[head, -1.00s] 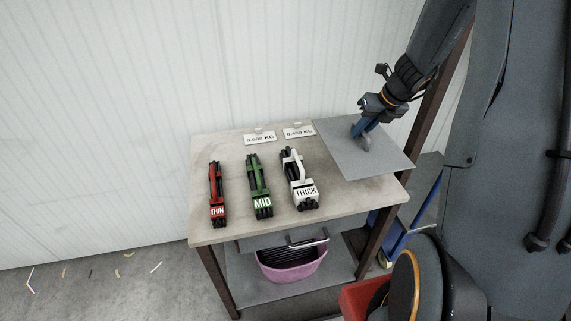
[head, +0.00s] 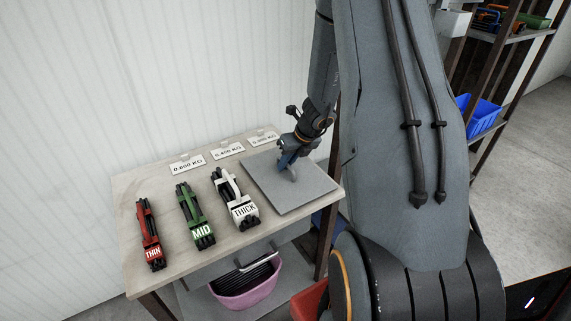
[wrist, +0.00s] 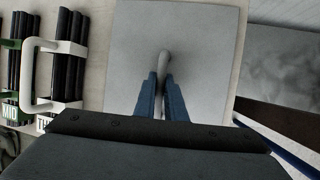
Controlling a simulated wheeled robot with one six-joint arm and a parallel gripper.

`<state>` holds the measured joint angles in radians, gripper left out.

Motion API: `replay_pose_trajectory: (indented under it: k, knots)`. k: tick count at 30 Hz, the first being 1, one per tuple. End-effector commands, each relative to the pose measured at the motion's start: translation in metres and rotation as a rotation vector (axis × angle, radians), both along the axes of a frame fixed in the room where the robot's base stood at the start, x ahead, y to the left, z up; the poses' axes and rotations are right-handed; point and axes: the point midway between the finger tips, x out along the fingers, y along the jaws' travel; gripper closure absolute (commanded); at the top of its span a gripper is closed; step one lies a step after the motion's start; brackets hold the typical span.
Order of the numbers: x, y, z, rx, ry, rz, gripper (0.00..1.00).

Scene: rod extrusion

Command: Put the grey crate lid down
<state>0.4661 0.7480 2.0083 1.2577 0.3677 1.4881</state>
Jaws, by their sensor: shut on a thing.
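The grey crate lid (head: 302,199) is a flat square plate at the right end of the table (head: 130,236). In the head view it appears to lie on or just above the tabletop; I cannot tell if it touches. My gripper (head: 287,163) is over the lid's middle, shut on its upright handle. In the wrist view the lid (wrist: 206,60) fills the middle, and the blue fingers of my gripper (wrist: 161,98) close on both sides of the grey handle (wrist: 164,64).
Left of the lid stand the THICK (head: 243,210), MID (head: 203,232) and THIN (head: 154,254) rod holders. Three weight cards (head: 228,150) stand along the back edge. A pink basket (head: 245,292) sits on the lower shelf. A rack with a blue bin (head: 481,116) is at right.

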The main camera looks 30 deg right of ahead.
Motion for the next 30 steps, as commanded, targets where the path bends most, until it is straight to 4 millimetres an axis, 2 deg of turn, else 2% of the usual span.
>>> replay_pose_trajectory:
  k: [8,9,12,23,26,30]
  knots:
    - [0.001,0.0,-0.002,0.0,-0.001,0.0,1.0]
    - [0.0,0.0,-0.002,0.0,-0.001,0.0,0.85]
    - [0.0,0.0,-0.001,0.0,-0.001,0.0,0.71]
    - [0.0,0.0,0.003,0.0,-0.001,0.0,0.71]
    - [-0.003,-0.003,0.013,-0.001,-0.004,-0.001,0.71]
    - [-0.013,-0.008,0.036,-0.001,-0.005,0.0,0.71]
